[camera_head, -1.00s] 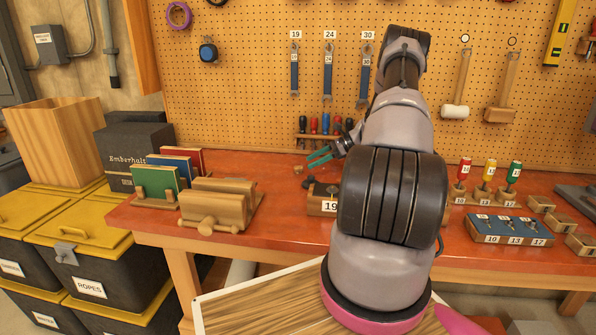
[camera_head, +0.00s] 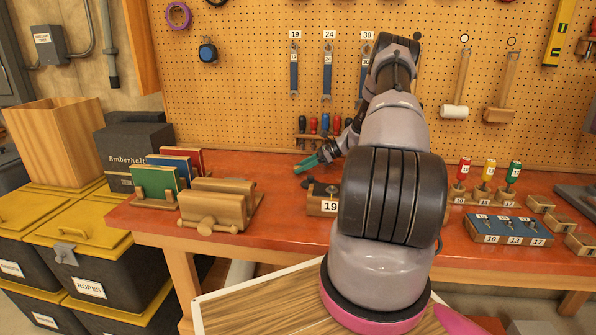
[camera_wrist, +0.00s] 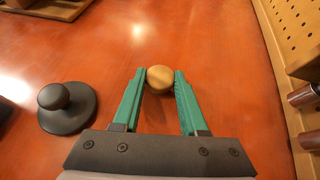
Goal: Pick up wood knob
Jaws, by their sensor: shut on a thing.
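The wood knob (camera_wrist: 160,78) is a small, round, light-brown piece between the green fingertips of my gripper (camera_wrist: 160,85) in the wrist view. Both fingers touch its sides, and the gripper is shut on it. The knob is hidden by the fingers in that view. I cannot tell whether it still touches the bench.
A black round-topped knob on a disc base (camera_wrist: 67,108) stands close to the left of my gripper. A screwdriver rack (camera_head: 318,139) is behind, against the pegboard (camera_head: 250,90).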

